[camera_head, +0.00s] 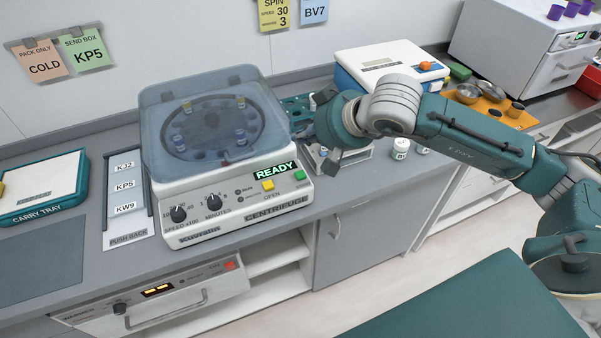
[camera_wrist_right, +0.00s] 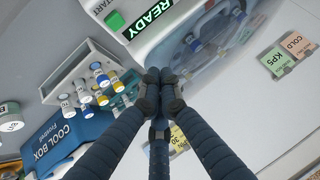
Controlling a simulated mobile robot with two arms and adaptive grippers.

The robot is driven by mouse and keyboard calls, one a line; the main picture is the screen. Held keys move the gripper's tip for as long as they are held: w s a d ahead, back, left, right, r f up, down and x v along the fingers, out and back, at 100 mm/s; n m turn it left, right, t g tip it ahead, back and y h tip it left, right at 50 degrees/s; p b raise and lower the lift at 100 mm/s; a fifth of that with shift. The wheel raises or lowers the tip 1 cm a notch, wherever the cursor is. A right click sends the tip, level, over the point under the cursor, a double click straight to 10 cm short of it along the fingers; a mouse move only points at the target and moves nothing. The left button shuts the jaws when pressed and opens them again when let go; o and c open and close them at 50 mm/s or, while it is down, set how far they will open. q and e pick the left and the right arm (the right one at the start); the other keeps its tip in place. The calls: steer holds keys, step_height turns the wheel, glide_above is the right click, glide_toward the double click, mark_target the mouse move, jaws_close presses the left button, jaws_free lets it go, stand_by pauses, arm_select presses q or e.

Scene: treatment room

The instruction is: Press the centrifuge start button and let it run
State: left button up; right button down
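The white centrifuge (camera_head: 190,232) stands on the counter with its translucent blue lid (camera_head: 160,135) down over the rotor. Several capped tubes show through the lid. Its display (camera_head: 275,171) reads READY. The green start button (camera_head: 300,175) is at the right of the panel, and the yellow OPEN button (camera_head: 268,185) is left of it. The start button also shows in the right wrist view (camera_wrist_right: 115,20). My right gripper (camera_head: 310,134) is beside the lid's right edge, behind and apart from the button. Its fingers are together and empty in the wrist view (camera_wrist_right: 153,77). My left gripper is out of view.
A tube rack (camera_wrist_right: 82,72) and the blue cool box (camera_wrist_right: 75,140) stand close to my right gripper. The speed knob (camera_head: 178,214) and minutes knob (camera_head: 214,203) are on the panel's left. A spin note (camera_head: 274,13) reads speed 30, minutes 3.

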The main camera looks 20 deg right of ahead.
steer(key=shift+f, duration=0.15)
steer(key=b, duration=0.2)
glide_above(302, 175)
step_height(302, 175, down, 6)
steer(key=shift+s+r, duration=0.15)
step_height(302, 175, down, 2)
steer(key=shift+f+b, duration=0.15)
steer(key=shift+b, duration=1.1)
steer(key=shift+f+b, duration=0.3)
steer(key=shift+b, duration=0.05)
steer(key=shift+f+b, duration=0.35)
steer(key=shift+b, duration=0.45)
